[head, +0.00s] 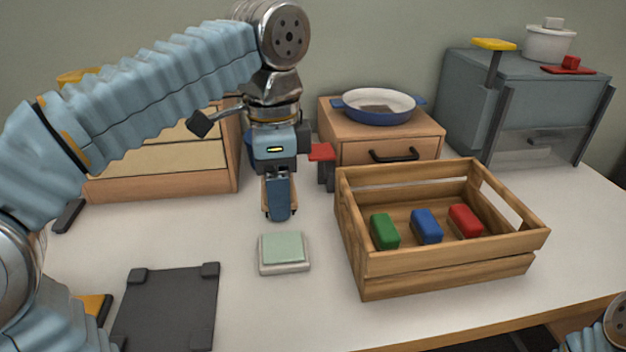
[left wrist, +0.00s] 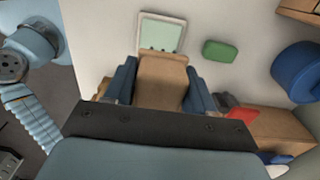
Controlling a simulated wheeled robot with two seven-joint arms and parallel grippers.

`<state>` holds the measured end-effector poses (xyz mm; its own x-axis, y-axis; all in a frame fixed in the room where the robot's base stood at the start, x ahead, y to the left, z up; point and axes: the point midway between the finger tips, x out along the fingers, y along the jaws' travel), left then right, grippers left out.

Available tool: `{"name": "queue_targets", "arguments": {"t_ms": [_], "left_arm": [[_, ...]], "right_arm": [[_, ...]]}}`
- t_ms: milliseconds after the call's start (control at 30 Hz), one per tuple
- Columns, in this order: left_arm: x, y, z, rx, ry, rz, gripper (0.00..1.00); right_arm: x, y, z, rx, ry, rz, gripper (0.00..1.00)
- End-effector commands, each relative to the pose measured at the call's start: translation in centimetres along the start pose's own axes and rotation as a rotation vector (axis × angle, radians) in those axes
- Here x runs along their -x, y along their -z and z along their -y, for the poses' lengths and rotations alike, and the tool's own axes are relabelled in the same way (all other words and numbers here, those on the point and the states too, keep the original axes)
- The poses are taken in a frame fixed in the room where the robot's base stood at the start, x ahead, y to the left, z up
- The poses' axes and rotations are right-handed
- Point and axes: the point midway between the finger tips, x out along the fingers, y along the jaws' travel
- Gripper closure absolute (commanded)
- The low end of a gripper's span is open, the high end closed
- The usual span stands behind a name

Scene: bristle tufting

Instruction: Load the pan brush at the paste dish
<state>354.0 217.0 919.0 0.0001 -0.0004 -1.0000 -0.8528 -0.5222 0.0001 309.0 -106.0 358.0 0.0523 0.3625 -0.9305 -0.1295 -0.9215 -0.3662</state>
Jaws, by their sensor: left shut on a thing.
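My left gripper (head: 278,210) points down just behind the paste dish (head: 284,252) in the head view. The dish is pale and square with light green paste, on the white table. In the left wrist view, my left gripper (left wrist: 161,88) is shut on a tan block (left wrist: 162,80), which I take to be the pan brush. The dish (left wrist: 162,33) shows beyond the block's end. Small dark spots show at that end; I cannot tell whether they are bristles or touch the paste. In the head view the fingers mostly hide the brush. My right gripper is out of view.
A wooden crate (head: 440,265) holding green, blue and red blocks stands right of the dish. A blue pan (head: 379,106) sits on a drawer unit (head: 365,150) behind. A dark mat (head: 165,308) lies front left. A red-topped post (head: 321,153) stands close behind the gripper.

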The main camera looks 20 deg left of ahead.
Motion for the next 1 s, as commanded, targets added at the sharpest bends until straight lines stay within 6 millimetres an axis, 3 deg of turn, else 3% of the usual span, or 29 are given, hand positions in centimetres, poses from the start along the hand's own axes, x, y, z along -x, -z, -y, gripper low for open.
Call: {"name": "queue_targets", "arguments": {"t_ms": [167, 400, 633, 1000], "left_arm": [[-1.9, 0.0, 0.0, 0.0, -0.002, 0.003, 0.7], [-5.3, 0.0, 0.0, 0.001, -0.001, 0.0, 0.7], [-6.4, 0.0, 0.0, 0.001, -0.001, 0.001, 0.7], [-6.5, 0.0, 0.0, 0.001, -0.001, 0.001, 0.7]], "right_arm": [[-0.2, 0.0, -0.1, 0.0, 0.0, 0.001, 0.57], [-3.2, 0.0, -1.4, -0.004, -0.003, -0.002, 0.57], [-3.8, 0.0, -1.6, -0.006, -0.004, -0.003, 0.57], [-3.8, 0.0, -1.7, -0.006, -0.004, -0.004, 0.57]]}}
